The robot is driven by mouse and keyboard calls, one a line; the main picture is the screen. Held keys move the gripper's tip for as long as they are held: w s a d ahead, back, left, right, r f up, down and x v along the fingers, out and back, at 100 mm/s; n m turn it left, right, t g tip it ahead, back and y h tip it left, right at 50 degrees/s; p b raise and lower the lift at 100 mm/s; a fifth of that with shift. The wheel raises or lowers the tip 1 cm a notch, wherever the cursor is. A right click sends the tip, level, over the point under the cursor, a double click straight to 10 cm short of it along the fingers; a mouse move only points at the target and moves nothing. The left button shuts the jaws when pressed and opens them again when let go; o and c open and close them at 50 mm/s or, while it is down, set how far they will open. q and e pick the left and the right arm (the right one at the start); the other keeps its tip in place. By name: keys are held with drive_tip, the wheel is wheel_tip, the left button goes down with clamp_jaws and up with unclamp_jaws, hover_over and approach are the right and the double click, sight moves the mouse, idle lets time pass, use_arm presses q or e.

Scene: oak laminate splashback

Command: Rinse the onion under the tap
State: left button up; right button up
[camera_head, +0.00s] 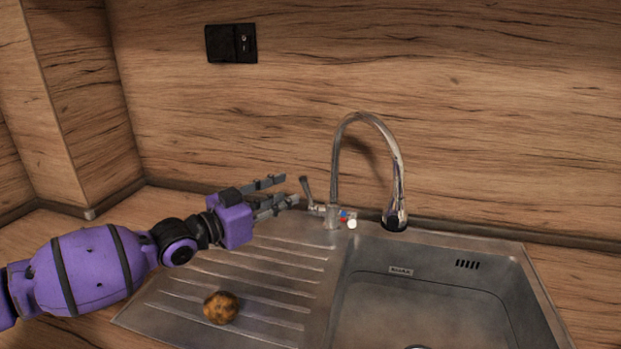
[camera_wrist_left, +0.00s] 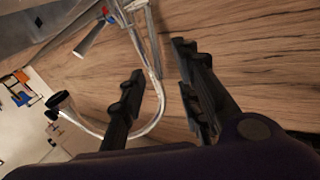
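A brown, round onion (camera_head: 221,307) lies on the ribbed drainboard left of the basin. The chrome tap (camera_head: 370,117) stands behind the basin with its curved neck over it, and no water stream shows. Its lever (camera_head: 306,188) sticks up on the left of the tap's base. My left gripper (camera_head: 290,188) is open and empty, its fingertips just left of the lever; I cannot tell if they touch it. In the left wrist view, the tap's neck (camera_wrist_left: 155,60) shows beyond the spread fingers (camera_wrist_left: 157,60). My right gripper is not in view.
The steel sink basin (camera_head: 430,290) is empty apart from its drain. The drainboard (camera_head: 270,270) is clear around the onion. The wooden splashback (camera_head: 480,110) rises close behind the tap, with a black socket (camera_head: 231,43) on it.

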sight(306, 192)
use_arm(q)
drive_tip(key=x, duration=0.6)
drive_tip(key=shift+s+d+r, duration=0.1)
drive_tip(key=shift+s+d, duration=0.05)
drive_tip(key=shift+s, duration=0.05)
drive_tip(key=shift+w+d, duration=0.3)
drive_tip(key=shift+w, duration=0.1)
clamp_jaws()
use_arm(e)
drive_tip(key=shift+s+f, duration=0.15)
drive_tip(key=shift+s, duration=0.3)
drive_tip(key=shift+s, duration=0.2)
